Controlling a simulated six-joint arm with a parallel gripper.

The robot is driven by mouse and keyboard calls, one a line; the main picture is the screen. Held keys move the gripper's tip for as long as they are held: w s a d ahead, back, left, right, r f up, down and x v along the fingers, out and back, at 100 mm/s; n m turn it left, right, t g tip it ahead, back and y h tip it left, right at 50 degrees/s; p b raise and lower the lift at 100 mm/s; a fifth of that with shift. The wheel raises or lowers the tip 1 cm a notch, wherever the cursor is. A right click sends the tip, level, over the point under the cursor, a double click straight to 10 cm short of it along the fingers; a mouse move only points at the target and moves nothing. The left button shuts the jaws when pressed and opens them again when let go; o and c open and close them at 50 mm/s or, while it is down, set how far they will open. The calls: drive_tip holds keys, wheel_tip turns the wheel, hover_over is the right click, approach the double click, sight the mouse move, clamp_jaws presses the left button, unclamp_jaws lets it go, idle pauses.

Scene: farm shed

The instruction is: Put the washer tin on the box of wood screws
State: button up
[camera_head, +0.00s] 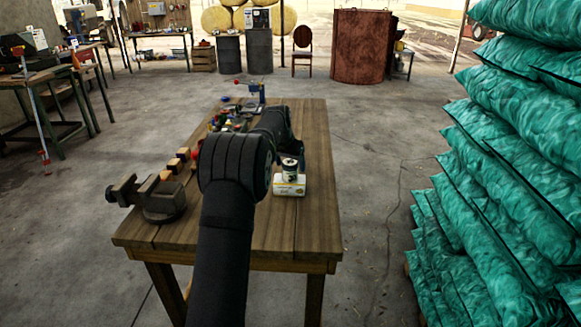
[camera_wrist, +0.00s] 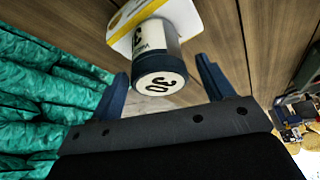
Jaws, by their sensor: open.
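The washer tin (camera_head: 290,169), a small white and dark cylinder, stands upright on the white and yellow box of wood screws (camera_head: 289,189) on the table's right side. In the wrist view the tin (camera_wrist: 156,55) shows "30" on its pale lid, and the box (camera_wrist: 130,22) lies under its far end. My gripper (camera_wrist: 160,78) is open, with one blue finger on each side of the tin and visible gaps between them. In the head view my arm hides most of the gripper.
A vise (camera_head: 160,200) sits at the wooden table's (camera_head: 270,238) left front, with wooden blocks (camera_head: 172,167) behind it. Several small items and a blue-framed tool (camera_head: 255,92) stand farther back. Green sacks (camera_head: 500,150) are stacked to the right. The table's right front is clear.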

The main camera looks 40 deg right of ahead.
drive_tip(key=v, duration=1)
drive_tip(key=x, duration=1.1)
drive_tip(key=shift+d+f, duration=0.15)
drive_tip(key=shift+f, duration=0.2)
drive_tip(key=shift+r, duration=1.95)
